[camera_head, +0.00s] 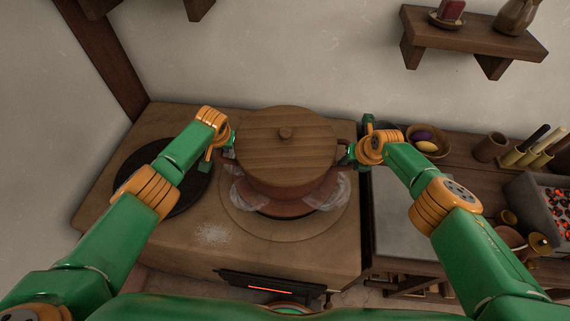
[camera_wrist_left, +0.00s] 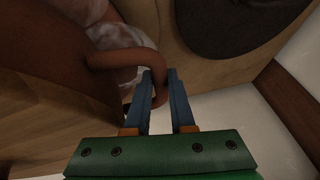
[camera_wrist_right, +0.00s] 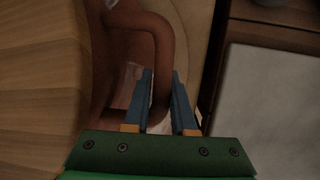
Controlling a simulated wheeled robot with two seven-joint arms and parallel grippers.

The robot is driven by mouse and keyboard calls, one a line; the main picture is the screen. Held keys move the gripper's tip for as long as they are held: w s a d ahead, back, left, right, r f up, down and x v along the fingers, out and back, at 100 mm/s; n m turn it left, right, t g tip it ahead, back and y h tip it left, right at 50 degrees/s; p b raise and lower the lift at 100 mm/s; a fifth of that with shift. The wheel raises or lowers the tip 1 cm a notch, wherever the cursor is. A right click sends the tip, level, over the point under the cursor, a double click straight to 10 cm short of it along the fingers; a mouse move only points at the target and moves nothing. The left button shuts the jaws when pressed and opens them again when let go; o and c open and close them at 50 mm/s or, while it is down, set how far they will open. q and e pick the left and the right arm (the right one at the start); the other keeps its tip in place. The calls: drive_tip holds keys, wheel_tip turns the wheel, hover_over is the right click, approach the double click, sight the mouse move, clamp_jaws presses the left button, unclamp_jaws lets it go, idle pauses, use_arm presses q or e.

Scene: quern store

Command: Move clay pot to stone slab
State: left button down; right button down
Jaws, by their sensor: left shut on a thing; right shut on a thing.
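The brown clay pot (camera_head: 318,187) has a round wooden lid (camera_head: 285,155) with a small knob and is over the round plate (camera_head: 236,215) on the left counter. It looks upright; I cannot tell whether it touches the plate. My left gripper (camera_head: 228,153) is shut on its left handle, whose loop shows in the left wrist view (camera_wrist_left: 137,58). My right gripper (camera_head: 348,154) is shut on its right handle, also seen in the right wrist view (camera_wrist_right: 162,50). The grey stone slab (camera_head: 397,218) lies on the right table, partly hidden by my right arm.
A dark round plate (camera_head: 135,179) lies left of the pot. White powder (camera_head: 211,235) is on the counter. Behind the slab are a bowl (camera_head: 441,149) and wooden cups (camera_head: 491,147). A tray of glowing coals (camera_head: 535,196) stands right. A wall shelf (camera_head: 470,40) is above.

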use_arm(q)
drive_tip(key=shift+d+f, duration=0.1)
drive_tip(key=shift+d, duration=0.25)
use_arm(e)
drive_tip(key=shift+a+r, duration=0.1)
drive_tip(key=shift+a, duration=0.3)
